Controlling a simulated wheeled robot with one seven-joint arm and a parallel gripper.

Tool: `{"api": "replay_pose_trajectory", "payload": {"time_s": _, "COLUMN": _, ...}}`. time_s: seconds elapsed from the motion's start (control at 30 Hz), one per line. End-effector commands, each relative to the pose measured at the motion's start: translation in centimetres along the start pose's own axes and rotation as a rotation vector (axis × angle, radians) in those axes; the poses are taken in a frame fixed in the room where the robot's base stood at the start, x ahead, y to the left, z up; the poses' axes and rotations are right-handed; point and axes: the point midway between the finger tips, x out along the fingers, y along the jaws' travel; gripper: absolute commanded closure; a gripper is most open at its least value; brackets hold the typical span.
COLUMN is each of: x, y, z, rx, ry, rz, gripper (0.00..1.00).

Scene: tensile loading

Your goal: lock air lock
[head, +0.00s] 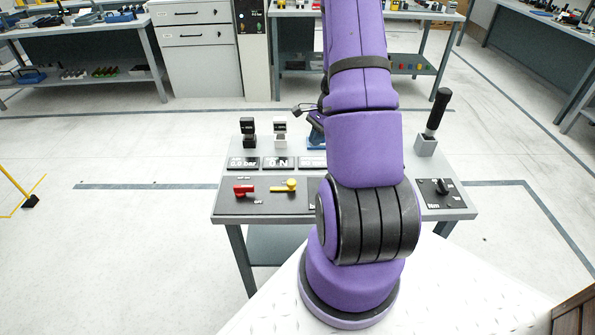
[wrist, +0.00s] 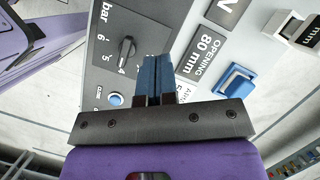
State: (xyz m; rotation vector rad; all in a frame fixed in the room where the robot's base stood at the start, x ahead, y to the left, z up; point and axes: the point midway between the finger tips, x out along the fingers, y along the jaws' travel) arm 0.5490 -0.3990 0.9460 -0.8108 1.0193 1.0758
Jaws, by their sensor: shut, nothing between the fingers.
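The red lever (head: 243,190) and yellow lever (head: 285,187) lie on a dark panel at the left of the control table (head: 215,200) in the head view. I cannot tell which control is the air lock. In the wrist view, my gripper (wrist: 154,62) is shut and empty, with its blue fingertips over the panel. A black knob (wrist: 127,50) beside the fingers sits on a dark panel marked "bar", near the 4. A small round blue button (wrist: 116,99) is left of the fingers.
A display reading "OPENING 80 mm" (wrist: 202,52) and a larger blue switch (wrist: 237,82) lie right of the fingers. A tall black-handled lever (head: 436,115) and another black knob (head: 443,186) stand on the table's right side. Open floor surrounds the table.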

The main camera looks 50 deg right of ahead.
Motion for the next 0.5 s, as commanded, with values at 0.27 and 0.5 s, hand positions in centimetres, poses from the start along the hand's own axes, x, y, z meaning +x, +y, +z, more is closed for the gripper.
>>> {"api": "replay_pose_trajectory", "payload": {"time_s": 0.27, "x": 2.3, "y": 1.5, "z": -2.9, "rx": 0.107, "ry": -0.008, "rz": 0.01, "gripper": 1.0}}
{"api": "replay_pose_trajectory", "payload": {"time_s": 0.5, "x": 2.4, "y": 1.6, "z": -3.1, "rx": 0.112, "ry": -0.008, "rz": 0.01, "gripper": 1.0}}
